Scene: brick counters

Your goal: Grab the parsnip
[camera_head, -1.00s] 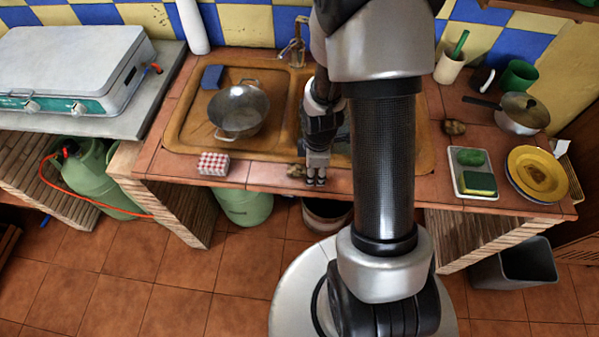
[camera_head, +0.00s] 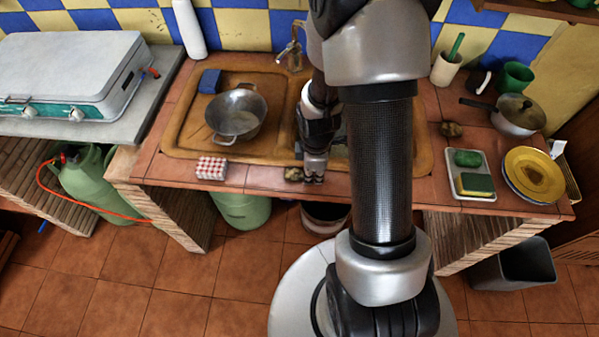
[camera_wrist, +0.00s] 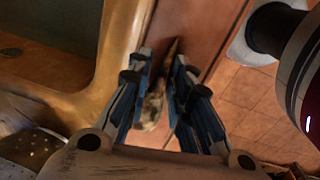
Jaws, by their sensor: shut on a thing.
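A mottled brown and cream root, which looks like the parsnip (camera_wrist: 152,108), lies between the blue-sided fingers of my gripper (camera_wrist: 161,60) in the wrist view. Its narrow dark tip points up past the fingertips; part of its body is hidden by the fingers. In the head view my gripper (camera_head: 314,180) is low at the front edge of the counter. The thick end of the parsnip (camera_head: 293,174) shows just left of the fingers, at counter level. My gripper is shut on it. I cannot tell whether it is clear of the surface.
Behind is the brown sink (camera_head: 180,135) with a metal colander (camera_head: 236,115). A red checked box (camera_head: 212,168) is left on the counter (camera_head: 265,178). To the right are a brown lump (camera_head: 451,129), a sponge tray (camera_head: 459,186), yellow plates (camera_head: 535,175) and a pot (camera_head: 517,118).

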